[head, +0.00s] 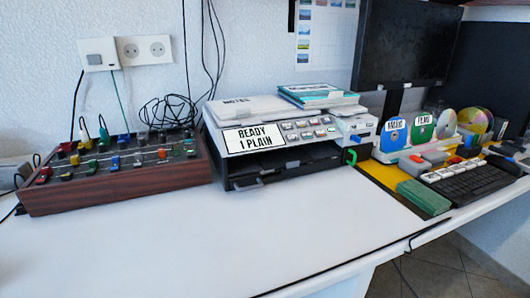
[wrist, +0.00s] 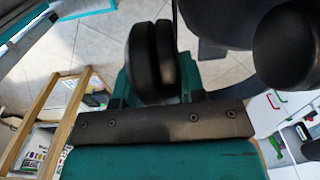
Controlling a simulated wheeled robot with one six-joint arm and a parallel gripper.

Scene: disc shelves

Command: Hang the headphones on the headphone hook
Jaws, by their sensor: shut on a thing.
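In the wrist view, my gripper (wrist: 155,92) is shut on the black headphones (wrist: 143,58). Two rounded black pads of the headphones stand side by side between the teal fingers, above the tiled floor. The rest of the headphones is hidden or hard to tell from other dark shapes. I cannot make out the headphone hook in either view. My gripper and the headphones do not show in the head view.
The head view shows a white desk (head: 200,255) with a wood-sided mixer (head: 115,170), a printer (head: 285,137), disc holders (head: 395,135) and a keyboard (head: 470,183). The desk's front is clear. A wooden frame (wrist: 70,112) stands left in the wrist view.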

